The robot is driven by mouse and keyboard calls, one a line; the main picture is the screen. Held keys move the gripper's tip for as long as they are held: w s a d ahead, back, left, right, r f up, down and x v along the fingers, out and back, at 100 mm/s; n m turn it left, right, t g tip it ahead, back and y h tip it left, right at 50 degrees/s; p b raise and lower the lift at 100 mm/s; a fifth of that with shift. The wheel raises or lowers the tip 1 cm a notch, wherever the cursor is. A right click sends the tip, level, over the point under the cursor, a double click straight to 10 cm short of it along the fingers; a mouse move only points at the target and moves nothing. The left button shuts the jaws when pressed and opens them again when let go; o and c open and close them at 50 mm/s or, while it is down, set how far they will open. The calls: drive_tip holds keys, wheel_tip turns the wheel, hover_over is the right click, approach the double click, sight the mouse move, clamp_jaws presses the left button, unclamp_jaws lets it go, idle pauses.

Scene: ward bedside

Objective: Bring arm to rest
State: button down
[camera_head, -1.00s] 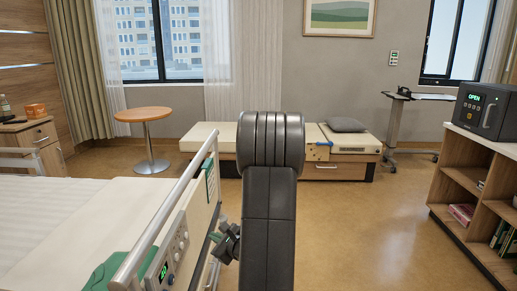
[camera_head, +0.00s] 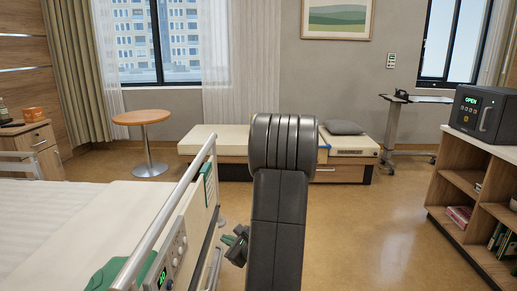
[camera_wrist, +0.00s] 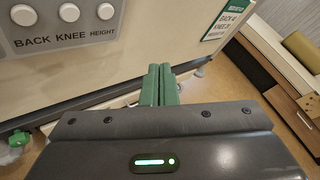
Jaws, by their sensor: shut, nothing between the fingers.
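My arm stands upright in the middle of the head view, with its thick dark joint in front of the bench. My gripper (camera_head: 231,240) shows at the lower left of the arm, beside the outer side of the bed rail panel. In the wrist view my gripper (camera_wrist: 160,72) has its two green fingers together with nothing between them. The fingertips point toward the bed's side, below the panel with the BACK, KNEE and HEIGHT buttons (camera_wrist: 68,13). I cannot tell how small the gap to the bed is.
The bed (camera_head: 75,215) with its metal rail (camera_head: 165,222) is close on the left. A shelf unit (camera_head: 462,181) with a dark box marked OPEN (camera_head: 480,111) stands on the right. A bench (camera_head: 345,172) and a round table (camera_head: 141,117) are behind. The floor (camera_head: 375,225) right of my arm is clear.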

drive_tip(key=a+p, duration=0.1)
drive_tip(key=a, duration=0.5)
drive_tip(key=shift+a+f, duration=0.35)
